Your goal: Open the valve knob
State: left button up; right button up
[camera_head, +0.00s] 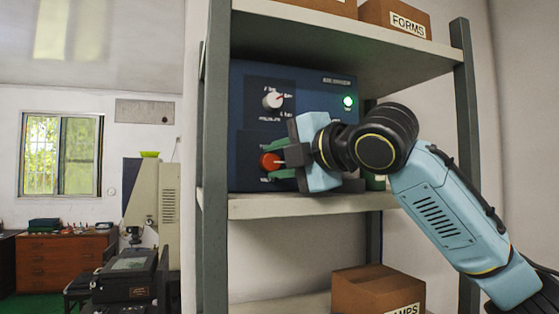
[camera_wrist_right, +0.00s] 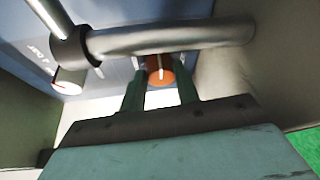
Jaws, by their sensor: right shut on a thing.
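A red-orange valve knob (camera_head: 269,161) sits on the lower front of a blue panel box (camera_head: 306,85) on the middle shelf. My right gripper (camera_head: 276,161) comes in from the right, its dark green fingers on either side of the knob and shut on it. In the right wrist view the orange knob (camera_wrist_right: 160,72) lies between the fingertips, with a pale line on its face. A white dial (camera_head: 274,100) with a red pointer is above it, and it also shows in the right wrist view (camera_wrist_right: 68,82). My left gripper is not in view.
A lit green lamp (camera_head: 348,102) is at the box's upper right. The grey shelf (camera_head: 290,204) has upright posts (camera_head: 213,150) close by. Cardboard boxes sit above (camera_head: 395,18) and below (camera_head: 377,289). In the right wrist view a metal pipe (camera_wrist_right: 170,38) crosses near the fingers.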

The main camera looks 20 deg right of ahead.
jog(key=o, duration=1)
jog(key=shift+c, duration=0.2)
jog(key=b+v, duration=0.3)
jog(key=v, duration=1)
jog(key=shift+s, duration=0.2)
jog(key=shift+d, duration=0.15)
